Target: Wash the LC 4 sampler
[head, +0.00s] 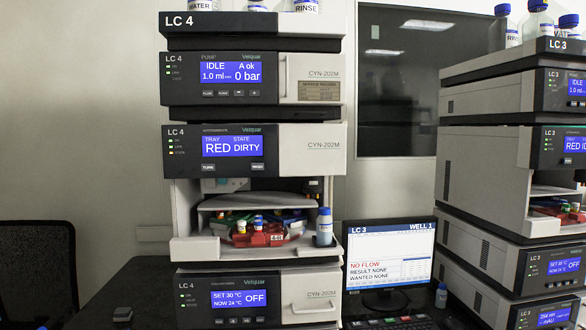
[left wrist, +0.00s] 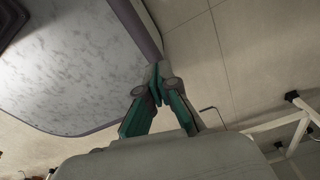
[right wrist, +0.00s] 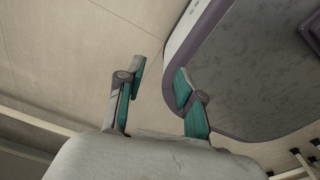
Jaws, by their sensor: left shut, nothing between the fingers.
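The LC 4 sampler (head: 234,148) is the middle module of the LC 4 stack in the head view. Its display reads TRAY RED, STATE DIRTY. Below the display, two small buttons (head: 257,167) show. Its bay is open, with a red tray (head: 258,236) holding a few vials. A bottle with a blue cap (head: 324,228) stands at the right of the bay. My left gripper (left wrist: 157,92) is shut and empty in the left wrist view. My right gripper (right wrist: 158,80) is open and empty in the right wrist view. Neither gripper shows in the head view.
The LC 4 pump (head: 232,77) above reads IDLE, 0 bar. An LC 3 stack (head: 500,150) stands at the right. A monitor (head: 389,253) shows NO FLOW, with a keyboard below. A small bottle (head: 441,295) stands beside it. A dark chair (head: 38,270) is at the left.

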